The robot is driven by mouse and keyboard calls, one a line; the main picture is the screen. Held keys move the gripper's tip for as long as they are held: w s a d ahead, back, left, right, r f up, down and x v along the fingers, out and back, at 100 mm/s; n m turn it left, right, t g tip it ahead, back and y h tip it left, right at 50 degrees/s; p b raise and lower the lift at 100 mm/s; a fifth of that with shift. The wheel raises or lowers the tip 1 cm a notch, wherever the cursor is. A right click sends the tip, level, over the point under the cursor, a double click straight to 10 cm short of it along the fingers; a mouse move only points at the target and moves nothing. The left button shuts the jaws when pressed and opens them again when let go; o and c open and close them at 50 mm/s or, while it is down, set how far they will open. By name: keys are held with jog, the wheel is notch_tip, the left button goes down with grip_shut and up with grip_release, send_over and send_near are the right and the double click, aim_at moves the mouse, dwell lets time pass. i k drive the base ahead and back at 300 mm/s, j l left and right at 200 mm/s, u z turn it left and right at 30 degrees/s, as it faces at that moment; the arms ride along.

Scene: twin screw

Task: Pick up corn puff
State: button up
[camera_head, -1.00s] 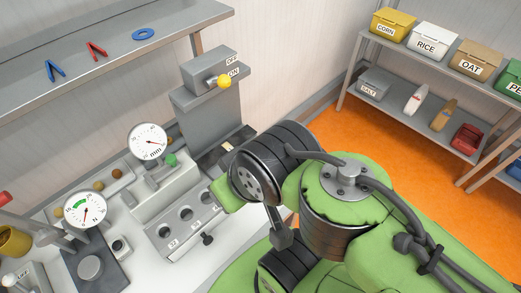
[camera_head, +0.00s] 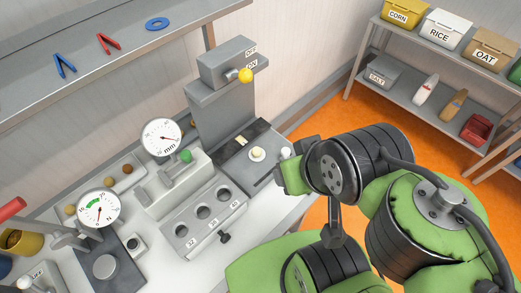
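A small pale cream piece (camera_head: 257,153), which looks like the corn puff, sits on the grey plate in front of the machine with the OFF/ON switch (camera_head: 228,90). The end of my arm is just right of that plate. The visible tip of my gripper (camera_head: 286,153) is a small light grey part close to the plate's right edge, apart from the cream piece. The fingers are mostly hidden by my green wrist, so their opening does not show.
A grey block with several round holes (camera_head: 204,212) and two dial gauges (camera_head: 161,137) (camera_head: 98,209) stand left of the plate. Small balls (camera_head: 109,168) lie in a tray at the back left. Labelled bins (camera_head: 440,33) are on the right shelves.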

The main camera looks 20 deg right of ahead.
aim_at(256, 151)
jog(key=k+l+u, duration=0.15)
jog(key=l+u, duration=0.2)
jog(key=u, duration=0.15)
jog(key=k+l+u, duration=0.2)
jog(key=l+u, duration=0.25)
jog(key=k+l+u, duration=0.15)
jog(key=u, duration=0.35)
jog(key=k+l+u, duration=0.1)
jog(key=k+u, duration=0.35)
jog(key=l+u, duration=0.4)
jog(key=i+l+u, duration=0.1)
jog(key=l+u, duration=0.15)
jog(key=u, duration=0.15)
jog(key=l+u, duration=0.4)
jog(key=k+j, duration=0.05)
